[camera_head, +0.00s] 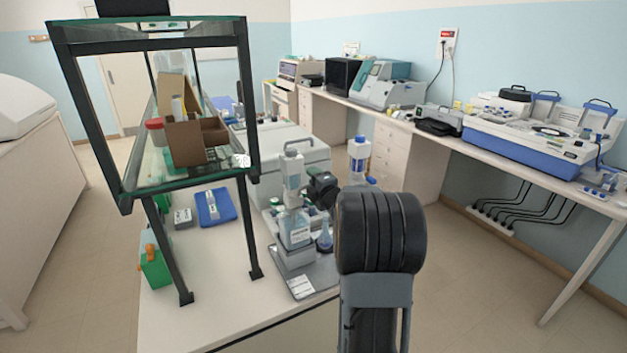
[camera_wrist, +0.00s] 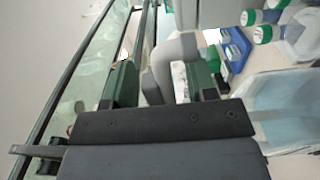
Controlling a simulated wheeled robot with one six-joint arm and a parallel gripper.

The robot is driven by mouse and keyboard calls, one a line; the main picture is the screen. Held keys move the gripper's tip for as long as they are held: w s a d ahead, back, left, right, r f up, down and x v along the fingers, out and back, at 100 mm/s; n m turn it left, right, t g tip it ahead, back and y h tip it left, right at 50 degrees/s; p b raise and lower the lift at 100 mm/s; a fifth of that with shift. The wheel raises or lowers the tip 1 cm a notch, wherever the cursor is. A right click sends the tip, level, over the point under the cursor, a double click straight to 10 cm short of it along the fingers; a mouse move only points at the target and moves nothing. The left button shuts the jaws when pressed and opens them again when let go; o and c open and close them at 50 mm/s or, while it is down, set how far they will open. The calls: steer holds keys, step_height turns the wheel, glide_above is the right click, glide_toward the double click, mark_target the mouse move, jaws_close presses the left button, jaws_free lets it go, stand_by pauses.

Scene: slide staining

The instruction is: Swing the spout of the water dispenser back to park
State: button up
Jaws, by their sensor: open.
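A white bottle-top dispenser (camera_head: 292,168) stands upright on a clear bottle (camera_head: 298,228) on the near bench; I take it for the water dispenser. My gripper (camera_head: 322,188) is just right of its head, partly hidden by my arm. In the wrist view my gripper (camera_wrist: 162,82) is open, with two dark green fingers apart. A grey curved spout (camera_wrist: 178,50) lies between or just beyond the fingers, with its bent end near the left finger. I cannot tell whether they touch. A clear bottle with pale blue content (camera_wrist: 284,108) is at the right.
A second dispenser with a blue top (camera_head: 358,150) stands to the right behind my arm. A glass-walled shelf on dark legs (camera_head: 252,225) rises at the left, and its edge runs close along the wrist view's left. A blue tray (camera_head: 215,208) lies under it.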

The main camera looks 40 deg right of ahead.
steer(key=shift+c, duration=0.5)
jaws_close()
